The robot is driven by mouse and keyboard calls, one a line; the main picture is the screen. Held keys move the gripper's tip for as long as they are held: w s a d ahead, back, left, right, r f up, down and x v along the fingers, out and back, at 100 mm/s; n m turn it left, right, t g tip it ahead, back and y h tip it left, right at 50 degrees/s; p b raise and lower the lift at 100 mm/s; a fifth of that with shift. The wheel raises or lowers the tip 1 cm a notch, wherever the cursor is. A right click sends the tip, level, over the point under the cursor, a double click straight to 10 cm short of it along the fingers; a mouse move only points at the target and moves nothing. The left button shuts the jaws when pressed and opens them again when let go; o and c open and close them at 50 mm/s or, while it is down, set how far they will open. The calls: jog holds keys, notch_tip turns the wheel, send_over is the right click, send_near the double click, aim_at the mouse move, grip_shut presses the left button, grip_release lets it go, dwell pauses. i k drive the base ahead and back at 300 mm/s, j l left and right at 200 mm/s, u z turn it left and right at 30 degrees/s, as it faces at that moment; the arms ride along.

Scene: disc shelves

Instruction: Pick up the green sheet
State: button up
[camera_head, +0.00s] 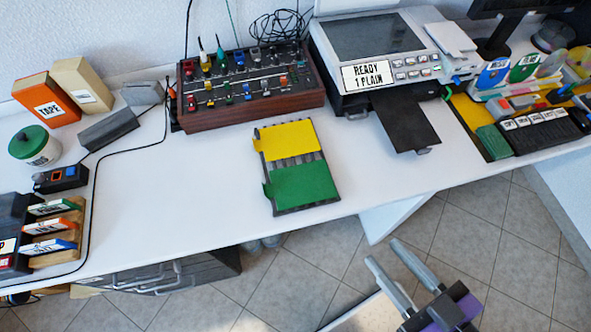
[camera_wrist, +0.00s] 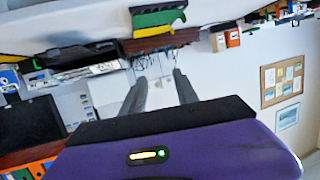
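The green sheet (camera_head: 302,185) lies on the front half of a grey striped holder (camera_head: 295,159) near the front edge of the white desk. A yellow sheet (camera_head: 288,140) lies behind it on the same holder. The green sheet also shows small at the top of the wrist view (camera_wrist: 158,18). My gripper (camera_head: 383,252) is in front of the desk, right of and nearer than the green sheet, apart from it. Its two fingers are spread with nothing between them; they also show apart in the wrist view (camera_wrist: 160,82).
A knob-covered console (camera_head: 250,118) stands behind the holder. A printer (camera_head: 385,50) with a black tray (camera_head: 404,122) sticking forward stands to the right. Sorted cards (camera_head: 50,228) are at far left. The desk left of the holder is mostly clear, with a cable across it.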

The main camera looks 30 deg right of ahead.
aim_at(304, 183)
jog(key=i+j, duration=0.1)
jog(key=j, duration=0.35)
jog(key=i+j, duration=0.15)
jog(key=j, duration=0.35)
jog(key=i+j, duration=0.1)
jog(key=j, duration=0.35)
jog(key=i+j, duration=0.15)
jog(key=j, duration=0.35)
jog(key=i+j, duration=0.1)
jog(key=j, duration=0.35)
